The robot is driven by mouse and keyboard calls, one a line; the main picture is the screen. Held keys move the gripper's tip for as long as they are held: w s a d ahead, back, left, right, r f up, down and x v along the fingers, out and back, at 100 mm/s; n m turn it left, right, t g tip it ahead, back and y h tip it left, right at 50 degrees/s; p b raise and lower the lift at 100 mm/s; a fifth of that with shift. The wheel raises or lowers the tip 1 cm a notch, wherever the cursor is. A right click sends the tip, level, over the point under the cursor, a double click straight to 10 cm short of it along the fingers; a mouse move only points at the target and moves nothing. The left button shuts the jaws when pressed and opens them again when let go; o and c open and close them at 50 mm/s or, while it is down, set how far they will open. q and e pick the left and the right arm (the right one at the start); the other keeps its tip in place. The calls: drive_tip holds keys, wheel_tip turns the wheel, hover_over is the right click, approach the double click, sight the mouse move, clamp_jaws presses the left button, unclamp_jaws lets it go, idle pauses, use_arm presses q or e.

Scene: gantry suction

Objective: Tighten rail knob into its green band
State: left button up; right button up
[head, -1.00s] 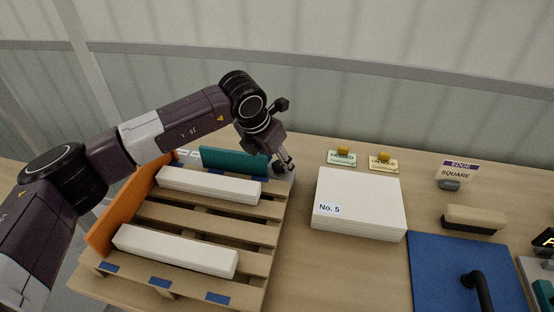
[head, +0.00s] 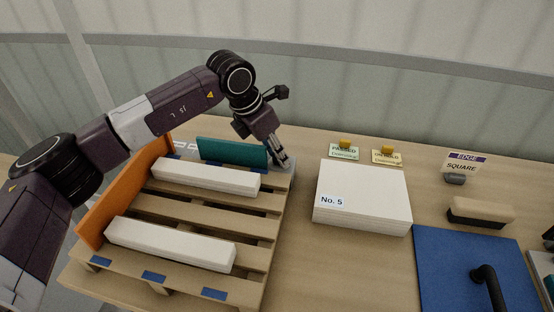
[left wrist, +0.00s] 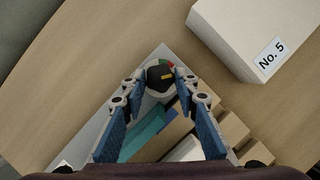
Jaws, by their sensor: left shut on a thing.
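The dark round rail knob (left wrist: 160,78) sits in the left wrist view at the end of a grey rail (left wrist: 97,123). A ring around it shows a green part and a red part at its far edge. My left gripper (left wrist: 158,84) has its two fingertips on either side of the knob, shut on it. In the head view the gripper (head: 281,163) points down at the pallet's far right corner, beside a teal board (head: 232,153), and hides the knob. Where the knob's mark stands against the green band cannot be told. My right gripper is not in view.
A slatted pallet (head: 190,230) holds two white bars (head: 170,243) and an orange board (head: 122,200). A white stack marked No. 5 (head: 362,190) stands right of it. Further right are small signs, a brush (head: 481,212) and a blue mat (head: 440,275). Bare table lies between pallet and stack.

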use_arm(q)
drive_tip(key=shift+w+m+g+h+b, duration=0.1)
drive_tip(key=shift+m+g+h+b, duration=0.25)
drive_tip(key=shift+m, duration=0.75)
drive_tip(key=o, duration=1.1)
drive_tip(key=shift+a, duration=0.1)
drive_tip(key=shift+o, duration=0.2)
drive_tip(key=shift+r, duration=0.1)
drive_tip(key=v, duration=1.2)
